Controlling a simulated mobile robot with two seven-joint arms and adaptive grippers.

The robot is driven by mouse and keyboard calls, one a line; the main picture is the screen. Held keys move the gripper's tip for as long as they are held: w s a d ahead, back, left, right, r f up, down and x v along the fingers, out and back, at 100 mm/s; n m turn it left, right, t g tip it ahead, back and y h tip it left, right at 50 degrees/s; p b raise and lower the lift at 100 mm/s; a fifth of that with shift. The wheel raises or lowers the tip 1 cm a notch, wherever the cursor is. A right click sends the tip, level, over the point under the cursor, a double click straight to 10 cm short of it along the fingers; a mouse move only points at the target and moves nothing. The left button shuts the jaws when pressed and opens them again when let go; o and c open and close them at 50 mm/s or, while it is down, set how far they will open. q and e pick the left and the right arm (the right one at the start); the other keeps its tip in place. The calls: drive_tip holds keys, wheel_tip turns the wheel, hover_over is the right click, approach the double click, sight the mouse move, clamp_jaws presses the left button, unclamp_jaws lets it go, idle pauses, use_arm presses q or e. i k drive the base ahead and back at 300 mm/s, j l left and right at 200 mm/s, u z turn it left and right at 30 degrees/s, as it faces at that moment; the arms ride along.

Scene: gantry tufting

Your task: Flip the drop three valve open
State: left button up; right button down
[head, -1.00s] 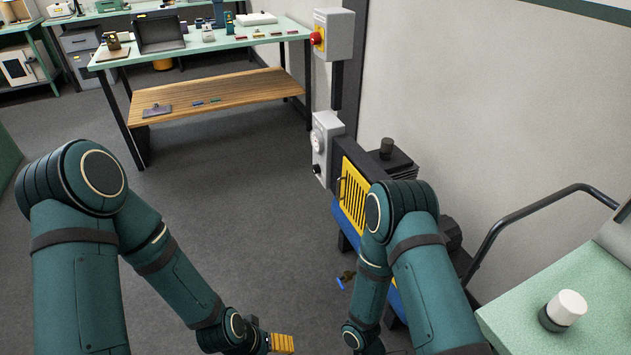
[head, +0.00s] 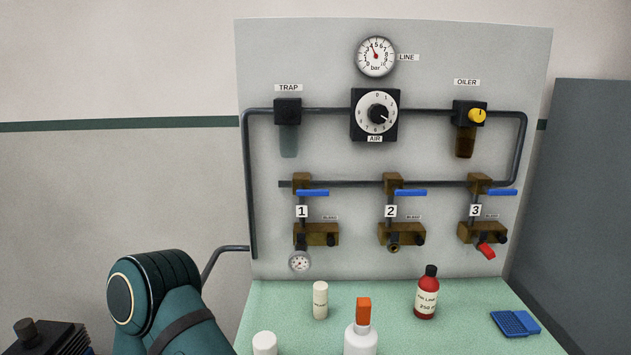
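The drop three valve is a brass body (head: 480,182) on the horizontal pipe at the right of the panel, above the label "3". Its blue lever (head: 503,192) points right, lying level and crosswise to the short drop pipe below. The drop one lever (head: 313,192) and drop two lever (head: 411,192) lie the same way. Below label "3" is a brass block (head: 476,232) with a red fitting (head: 487,250) hanging from it. Neither of my grippers is in view; only part of one of my arms shows at lower left.
The grey panel (head: 340,225) also carries a line gauge (head: 376,57), an air dial (head: 377,113) and an oiler (head: 468,115). Below, a green bench top (head: 390,290) bears a red bottle (head: 427,295), an orange-capped white bottle (head: 361,335) and a blue pad (head: 515,323). A grey cabinet (head: 590,200) stands right.

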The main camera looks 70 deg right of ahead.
sight(490, 191)
drive_tip(key=z, duration=3.3)
drive_tip(key=k+l+z, duration=0.1)
drive_tip(key=l+z, duration=0.35)
drive_tip(key=l, duration=0.15)
